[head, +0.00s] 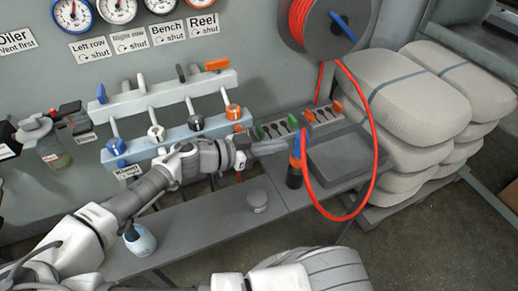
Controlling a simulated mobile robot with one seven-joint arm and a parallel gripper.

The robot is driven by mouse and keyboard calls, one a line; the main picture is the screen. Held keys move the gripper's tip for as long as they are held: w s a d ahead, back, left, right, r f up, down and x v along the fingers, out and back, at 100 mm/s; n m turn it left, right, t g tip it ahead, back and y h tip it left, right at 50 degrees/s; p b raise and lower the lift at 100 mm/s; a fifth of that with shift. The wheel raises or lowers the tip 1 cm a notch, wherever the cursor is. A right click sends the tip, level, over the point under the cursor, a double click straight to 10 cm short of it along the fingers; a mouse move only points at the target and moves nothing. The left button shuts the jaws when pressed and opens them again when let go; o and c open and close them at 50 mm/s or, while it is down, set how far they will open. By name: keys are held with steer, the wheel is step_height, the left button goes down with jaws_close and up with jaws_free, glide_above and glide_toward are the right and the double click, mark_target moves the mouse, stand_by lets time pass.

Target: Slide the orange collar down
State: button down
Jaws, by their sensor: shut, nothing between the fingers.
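An orange collar-like ring (233,112) sits at the lower end of the rightmost slanted rod on the wall-side valve rack. Another orange band shows on a dark upright cylinder (294,178) with a blue top, right of my gripper. I cannot tell for certain which one is the collar named. My gripper (284,147) is shut and empty. Its fingers point right, below and right of the rack's orange ring and close to the dark cylinder's top. Whether they touch the cylinder cannot be told. My arm hides part of the rack's lower edge and the bench behind.
The valve rack (176,137) also carries blue and pale rings. A red hose (374,130) loops down from its reel (325,28) beside the cylinder. A grey tray (345,155) and stacked sacks (420,90) stand right. A low round knob (257,200) sits on the bench.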

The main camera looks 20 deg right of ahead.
steer(key=shift+d+f+b, duration=0.15)
steer(key=shift+d+f, duration=0.2)
steer(key=shift+f, duration=0.4)
steer(key=shift+d+f+b, duration=0.2)
steer(key=shift+d+f, duration=0.15)
steer(key=shift+f, duration=0.4)
steer(key=shift+d+f+b, duration=0.15)
steer(key=shift+d+f, duration=0.2)
steer(key=shift+f, duration=0.4)
steer(key=shift+f, duration=0.1)
step_height(320, 180, down, 2)
steer(key=shift+b, duration=0.7)
steer(key=shift+a, duration=0.1)
steer(key=p, duration=0.2)
glide_toward(290, 159)
steer(key=v, duration=1)
